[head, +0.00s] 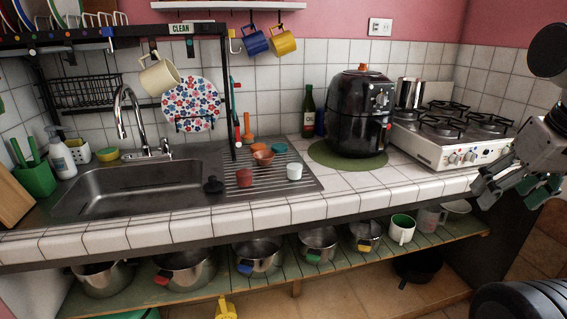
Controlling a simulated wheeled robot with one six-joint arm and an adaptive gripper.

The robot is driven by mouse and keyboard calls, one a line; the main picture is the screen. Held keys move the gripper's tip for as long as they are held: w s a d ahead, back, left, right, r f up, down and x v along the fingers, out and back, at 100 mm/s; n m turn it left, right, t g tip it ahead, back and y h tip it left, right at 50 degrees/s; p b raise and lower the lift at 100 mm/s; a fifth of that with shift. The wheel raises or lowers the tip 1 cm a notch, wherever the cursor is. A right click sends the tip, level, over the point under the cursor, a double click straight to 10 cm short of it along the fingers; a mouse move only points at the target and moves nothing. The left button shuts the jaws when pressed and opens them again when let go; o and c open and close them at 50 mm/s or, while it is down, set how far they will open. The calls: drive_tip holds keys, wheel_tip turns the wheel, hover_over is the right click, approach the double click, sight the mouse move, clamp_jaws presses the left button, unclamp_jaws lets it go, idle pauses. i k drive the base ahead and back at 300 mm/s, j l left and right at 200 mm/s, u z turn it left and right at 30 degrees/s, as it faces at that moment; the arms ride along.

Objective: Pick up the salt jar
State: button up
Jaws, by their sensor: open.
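I cannot make out a jar that is clearly the salt jar in the head view. My gripper (512,192) is at the right edge, in front of the stove's right end. Its fingers are spread, and nothing shows between them. On the drainboard are a small red cup (244,178), a terracotta cup (263,158) and a small white cup (294,171).
The tiled counter (380,188) has free room in front of the fryer and stove (450,135). Below it, the open shelf (215,285) holds several steel pots, a white mug (401,229) and a clear jug (430,218). The sink (130,190) is at left.

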sight(295, 165)
drive_tip(key=i+j, duration=0.15)
drive_tip(key=j, duration=0.25)
drive_tip(key=i+j, duration=0.15)
drive_tip(key=j, duration=0.2)
drive_tip(key=i+j, duration=0.2)
drive_tip(key=j, duration=0.2)
drive_tip(key=z, duration=0.05)
